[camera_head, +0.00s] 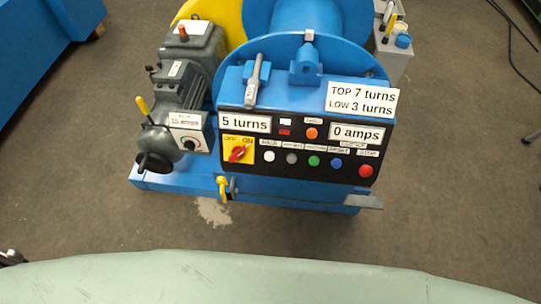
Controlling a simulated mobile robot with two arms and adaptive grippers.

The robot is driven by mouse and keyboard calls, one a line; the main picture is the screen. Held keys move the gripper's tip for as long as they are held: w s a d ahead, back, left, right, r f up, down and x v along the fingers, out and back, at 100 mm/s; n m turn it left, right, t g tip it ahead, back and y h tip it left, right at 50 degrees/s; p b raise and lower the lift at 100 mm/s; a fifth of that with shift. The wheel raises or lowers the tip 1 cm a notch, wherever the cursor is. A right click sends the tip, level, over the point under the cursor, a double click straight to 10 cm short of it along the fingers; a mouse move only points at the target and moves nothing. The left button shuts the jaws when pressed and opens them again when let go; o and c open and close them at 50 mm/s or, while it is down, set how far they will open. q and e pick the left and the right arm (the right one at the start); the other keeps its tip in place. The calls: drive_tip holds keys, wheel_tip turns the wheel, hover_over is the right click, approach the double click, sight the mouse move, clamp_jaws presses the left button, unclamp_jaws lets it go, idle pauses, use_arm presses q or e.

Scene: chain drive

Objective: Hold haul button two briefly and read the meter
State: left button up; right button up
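The blue winch's black control panel (300,174) faces me. It has a row of buttons: white (269,157), grey (291,159), green (314,161), blue (336,164) and red (365,171). Their small labels are too blurred to tell which is haul button two. The meter (357,134) reads "0 amps". A turns display (245,124) reads "5 turns". A red knob on a yellow OFF/ON plate (239,151) sits at left; an orange round button or lamp (312,133) is above the row. A dark part shows at the lower left edge, possibly mine. Neither gripper can be clearly seen.
A sign (361,101) reads "TOP 7 turns, LOW 3 turns". A grey motor and gearbox (180,95) with a yellow lever (143,105) stand left of the panel. A pale green surface (230,280) crosses the foreground. A grey box with bottles (395,60) stands behind right.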

idle(0.3)
use_arm(q)
clamp_jaws()
drive_tip(key=shift+a, duration=0.15)
idle(1.2)
